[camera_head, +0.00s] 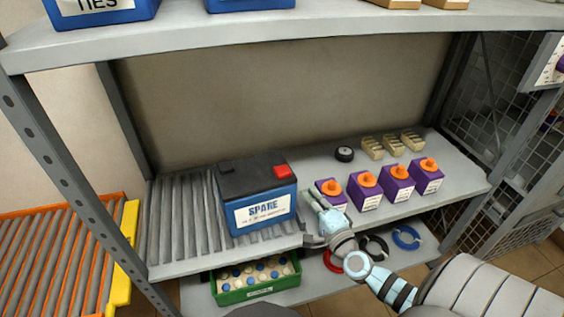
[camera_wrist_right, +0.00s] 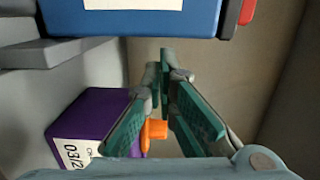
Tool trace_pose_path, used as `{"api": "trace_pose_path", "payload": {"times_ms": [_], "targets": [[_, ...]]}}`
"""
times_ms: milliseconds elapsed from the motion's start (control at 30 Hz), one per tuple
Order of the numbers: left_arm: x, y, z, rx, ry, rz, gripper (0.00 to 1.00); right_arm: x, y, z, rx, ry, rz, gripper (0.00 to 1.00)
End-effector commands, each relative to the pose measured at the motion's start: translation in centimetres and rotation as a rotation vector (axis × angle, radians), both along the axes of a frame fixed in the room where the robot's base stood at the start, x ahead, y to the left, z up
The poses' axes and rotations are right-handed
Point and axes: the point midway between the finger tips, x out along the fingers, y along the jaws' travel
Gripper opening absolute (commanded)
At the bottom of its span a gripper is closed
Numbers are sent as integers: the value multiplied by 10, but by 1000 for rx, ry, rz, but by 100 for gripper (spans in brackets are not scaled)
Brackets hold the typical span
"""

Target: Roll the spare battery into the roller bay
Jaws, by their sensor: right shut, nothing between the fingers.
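The spare battery (camera_head: 262,205) is a blue box with a black top, a red terminal cover and a white SPARE label. It stands upright on the right part of the grey roller bay (camera_head: 176,222), with bare rollers to its left. My right gripper (camera_head: 309,197) is at the battery's right side, with its fingers shut and empty. In the right wrist view the fingertips (camera_wrist_right: 165,58) point toward the blue battery side (camera_wrist_right: 160,22); I cannot tell whether they touch it. My left gripper is not in view.
Several purple boxes with orange caps (camera_head: 366,188) stand right of my gripper; one (camera_wrist_right: 95,115) is close beside the fingers. A green crate (camera_head: 256,292) and cable rings (camera_head: 406,237) are on the shelf below. An orange roller conveyor (camera_head: 62,255) is at left.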

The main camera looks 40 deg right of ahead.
Motion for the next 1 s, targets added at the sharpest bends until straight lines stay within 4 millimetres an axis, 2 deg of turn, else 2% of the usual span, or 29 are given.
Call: {"api": "trace_pose_path", "payload": {"times_ms": [167, 500, 600, 767, 1000], "targets": [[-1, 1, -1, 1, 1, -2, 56, 13, 1, 3, 20, -11, 4, 0], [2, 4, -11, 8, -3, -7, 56, 78, -7, 2, 20, -11, 15, 0], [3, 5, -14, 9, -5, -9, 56, 92, -11, 1, 20, -9, 14, 0], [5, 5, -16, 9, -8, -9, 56, 104, -14, 2, 19, -9, 14, 0], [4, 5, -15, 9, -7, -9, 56, 105, -15, 2, 19, -8, 13, 0]]}}
